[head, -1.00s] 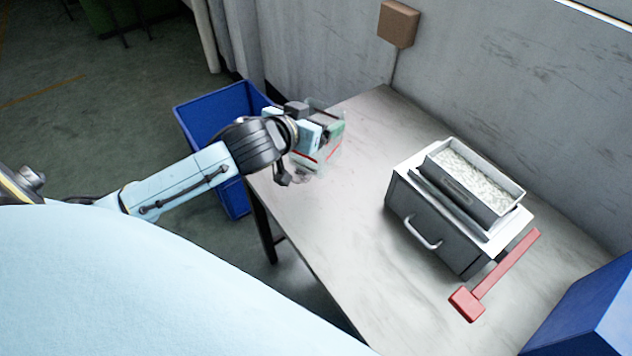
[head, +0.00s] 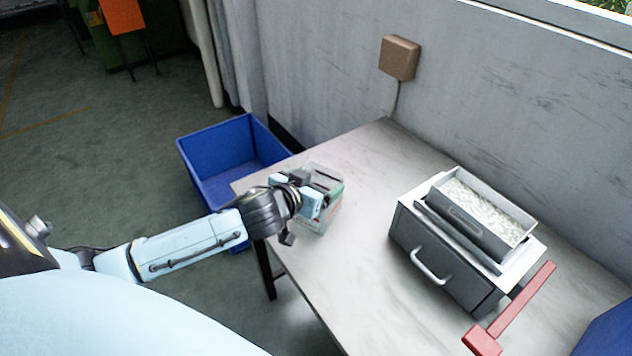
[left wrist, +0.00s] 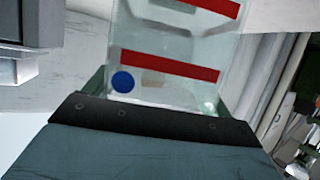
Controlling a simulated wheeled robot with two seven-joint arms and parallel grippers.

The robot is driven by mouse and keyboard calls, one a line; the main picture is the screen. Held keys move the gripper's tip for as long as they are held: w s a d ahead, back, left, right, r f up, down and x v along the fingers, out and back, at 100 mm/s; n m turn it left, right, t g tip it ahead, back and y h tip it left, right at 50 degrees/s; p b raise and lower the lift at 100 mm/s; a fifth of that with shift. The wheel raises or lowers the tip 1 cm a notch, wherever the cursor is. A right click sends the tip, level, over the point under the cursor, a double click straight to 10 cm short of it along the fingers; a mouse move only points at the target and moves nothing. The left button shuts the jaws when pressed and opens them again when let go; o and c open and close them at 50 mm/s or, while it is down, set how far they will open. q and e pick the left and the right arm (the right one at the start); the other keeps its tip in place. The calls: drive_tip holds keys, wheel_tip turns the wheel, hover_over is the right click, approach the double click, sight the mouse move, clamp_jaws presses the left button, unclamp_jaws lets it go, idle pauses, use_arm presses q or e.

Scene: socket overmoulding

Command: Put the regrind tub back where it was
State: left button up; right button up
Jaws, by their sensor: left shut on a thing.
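The regrind tub (head: 327,178) is a clear, see-through tub with a greenish tint at the left end of the table. My left gripper (head: 311,199) is shut on it and partly hides it. I cannot tell whether the tub's base touches the tabletop. In the left wrist view the tub (left wrist: 165,48) shows two red bands and a blue dot, right beyond the dark gripper pad. My right gripper is not in view.
A grey drawer unit (head: 441,262) with a tray of white pellets (head: 477,210) stands on the table (head: 345,262). A red bar (head: 520,300) lies beside it. A blue bin (head: 215,135) stands on the floor past the table's left end. The table's middle is clear.

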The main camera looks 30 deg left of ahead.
use_arm(q)
drive_tip(key=o, duration=1.1)
drive_tip(key=shift+f, duration=0.15)
drive_tip(key=o, duration=0.4)
drive_tip(key=shift+r, duration=0.2)
drive_tip(key=shift+s+r, duration=0.1)
drive_tip(key=shift+s, duration=0.15)
drive_tip(key=p+v, duration=0.2)
drive_tip(key=v, duration=0.9)
drive_tip(key=shift+s, duration=0.25)
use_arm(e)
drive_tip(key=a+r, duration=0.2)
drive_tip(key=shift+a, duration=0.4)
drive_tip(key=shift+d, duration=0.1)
